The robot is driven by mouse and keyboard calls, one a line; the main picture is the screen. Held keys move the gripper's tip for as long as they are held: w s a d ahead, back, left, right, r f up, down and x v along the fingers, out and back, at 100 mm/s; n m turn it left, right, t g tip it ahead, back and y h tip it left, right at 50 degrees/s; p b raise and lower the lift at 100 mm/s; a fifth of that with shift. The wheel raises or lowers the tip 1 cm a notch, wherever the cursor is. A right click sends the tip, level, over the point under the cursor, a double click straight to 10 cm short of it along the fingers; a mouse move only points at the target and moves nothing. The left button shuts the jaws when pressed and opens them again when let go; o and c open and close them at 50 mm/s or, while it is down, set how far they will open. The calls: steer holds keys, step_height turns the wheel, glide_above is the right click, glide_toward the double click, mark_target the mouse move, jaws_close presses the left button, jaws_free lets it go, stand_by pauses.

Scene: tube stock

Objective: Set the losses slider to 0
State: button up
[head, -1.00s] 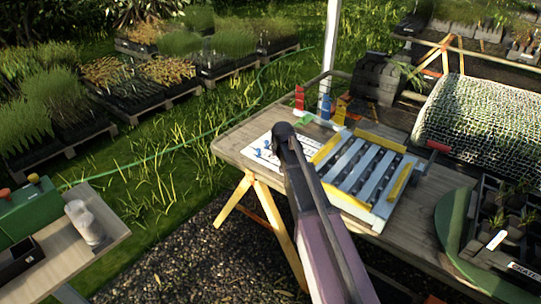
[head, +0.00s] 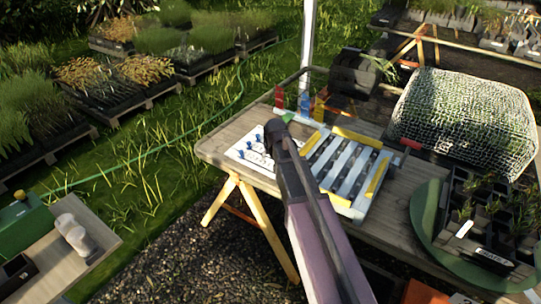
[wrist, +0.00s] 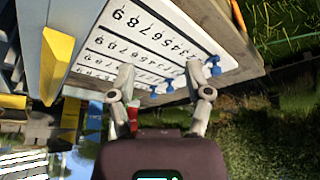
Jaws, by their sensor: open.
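A white board (head: 238,151) with blue slider knobs (head: 258,138) lies at the left end of the wooden table. In the wrist view the board (wrist: 190,28) shows rows of printed digits. One blue knob (wrist: 213,66) sits near its edge beside my right-hand finger, and others (wrist: 152,89) show lower, between the fingers. I cannot read which row is losses. My gripper (wrist: 160,72) is open and empty, its fingers apart over the board's edge. In the head view my arm hides part of the board and the fingertips.
A rack with white slats and yellow bars (head: 345,165) stands right of the board. Red, blue and yellow pieces (head: 302,103) stand behind it. A green round tray (head: 424,212) with dark pots is at right. Grass lies beyond the table's left edge.

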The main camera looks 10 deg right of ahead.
steer(key=shift+p+v, duration=3.15)
steer(key=shift+v, duration=0.6)
steer(key=s+f+g+b, duration=0.2)
steer(key=s+f+b, duration=0.9)
steer(key=f+b, duration=0.1)
steer(key=shift+s+f, duration=0.3)
steer(key=shift+f, duration=0.4)
steer(key=s+g, duration=0.2)
steer(key=s, duration=0.7)
steer(key=shift+f, duration=0.15)
steer(key=shift+c, duration=0.5)
